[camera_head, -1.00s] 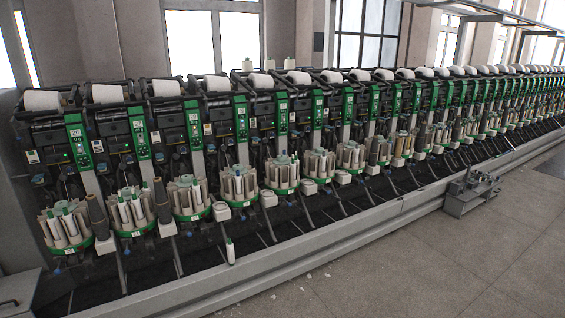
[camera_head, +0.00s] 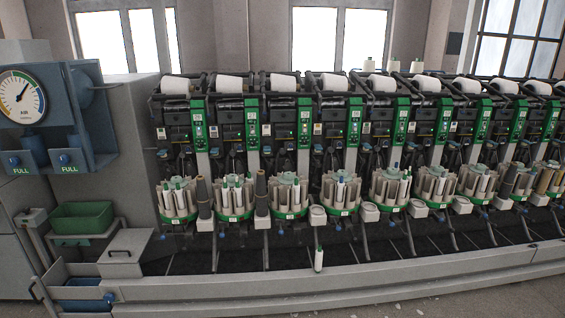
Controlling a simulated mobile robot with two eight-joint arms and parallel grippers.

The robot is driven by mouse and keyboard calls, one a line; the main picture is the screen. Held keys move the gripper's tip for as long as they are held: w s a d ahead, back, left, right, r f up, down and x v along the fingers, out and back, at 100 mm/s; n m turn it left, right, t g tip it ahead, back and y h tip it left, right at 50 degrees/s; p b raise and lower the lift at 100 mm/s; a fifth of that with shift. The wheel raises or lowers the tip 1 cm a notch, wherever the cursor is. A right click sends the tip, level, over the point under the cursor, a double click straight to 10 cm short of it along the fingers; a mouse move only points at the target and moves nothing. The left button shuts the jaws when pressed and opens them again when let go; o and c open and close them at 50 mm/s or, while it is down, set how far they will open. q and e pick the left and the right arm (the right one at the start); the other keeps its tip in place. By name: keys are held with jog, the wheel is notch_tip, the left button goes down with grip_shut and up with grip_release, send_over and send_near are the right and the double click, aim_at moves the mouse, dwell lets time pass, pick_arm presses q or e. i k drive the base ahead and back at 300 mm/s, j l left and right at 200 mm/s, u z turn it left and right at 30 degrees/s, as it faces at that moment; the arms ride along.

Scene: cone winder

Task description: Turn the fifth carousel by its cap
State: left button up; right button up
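The cone winder shows a row of round carousels with green rims, each holding pale bobbins. Counting from the left end in view, the first carousel (camera_head: 178,200) is at the left. The fifth carousel (camera_head: 389,190) stands right of the middle and holds several bobbins, some with green tips. Its cap is too small to make out clearly. The fourth carousel (camera_head: 340,192) is to its left and the sixth carousel (camera_head: 433,187) to its right. Neither of my grippers is in view.
A blue gauge unit (camera_head: 84,160) and a green bin (camera_head: 81,217) stand at the left end. A long grey rail (camera_head: 380,278) runs along the front. Dark cones stand between some carousels.

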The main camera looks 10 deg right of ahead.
aim_at(386, 185)
jog(key=i+l+u, duration=0.1)
jog(key=i+l, duration=0.25)
jog(key=l, duration=0.15)
jog(key=i+l+u, duration=0.1)
jog(key=i+l, duration=0.2)
jog(key=l, duration=0.2)
jog(key=i+l+u, duration=0.15)
jog(key=i+l, duration=0.15)
jog(key=l, duration=0.25)
jog(key=i+l+u, duration=0.1)
jog(key=i+l, duration=0.2)
jog(key=l, duration=0.25)
jog(key=i+l+u, duration=0.1)
jog(key=i+l, duration=0.15)
jog(key=l, duration=0.35)
jog(key=i+l+u, duration=0.1)
jog(key=l, duration=0.5)
jog(key=i+l+u, duration=0.1)
jog(key=i+l, duration=0.25)
jog(key=l, duration=0.3)
jog(key=i+l+u, duration=0.15)
jog(key=l, duration=0.5)
